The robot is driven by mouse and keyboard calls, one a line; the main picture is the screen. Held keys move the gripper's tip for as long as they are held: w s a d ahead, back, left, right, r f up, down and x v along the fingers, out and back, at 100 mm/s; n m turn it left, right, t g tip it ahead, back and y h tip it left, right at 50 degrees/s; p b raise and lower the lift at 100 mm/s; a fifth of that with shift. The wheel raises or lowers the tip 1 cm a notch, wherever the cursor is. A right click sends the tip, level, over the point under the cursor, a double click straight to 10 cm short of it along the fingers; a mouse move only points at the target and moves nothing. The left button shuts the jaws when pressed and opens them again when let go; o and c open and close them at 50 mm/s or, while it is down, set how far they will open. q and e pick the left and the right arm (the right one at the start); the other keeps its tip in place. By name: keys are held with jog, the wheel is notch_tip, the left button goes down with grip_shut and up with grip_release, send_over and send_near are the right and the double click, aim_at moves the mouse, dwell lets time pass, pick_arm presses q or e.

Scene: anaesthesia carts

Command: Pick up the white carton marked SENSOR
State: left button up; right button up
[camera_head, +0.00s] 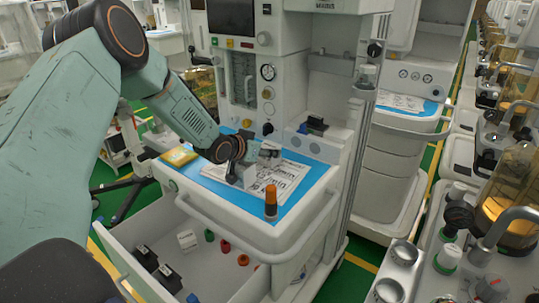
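A small white carton (187,240) lies in the open drawer (215,275) of the anaesthesia cart. Its marking is too small to read, so I cannot tell whether it says SENSOR. My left arm comes in from the left, and my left gripper (246,168) is over the blue worktop (215,186), above and behind the drawer and apart from the white carton. Pale grey parts at its fingers overlap the printed sheets, and I cannot tell whether it is open or holds anything. My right gripper is not in view.
Dark boxes (157,264) and several green, red and orange items share the drawer. An orange-capped vial (271,201) stands at the worktop's front right. Printed papers (278,184) and a yellow pack (179,156) lie on the worktop. Another cart with glass canisters (512,195) stands close on the right.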

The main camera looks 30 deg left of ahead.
pick_arm(q)
jog(key=shift+s+a, duration=0.15)
jog(key=c, duration=0.5)
jog(key=shift+c, duration=0.2)
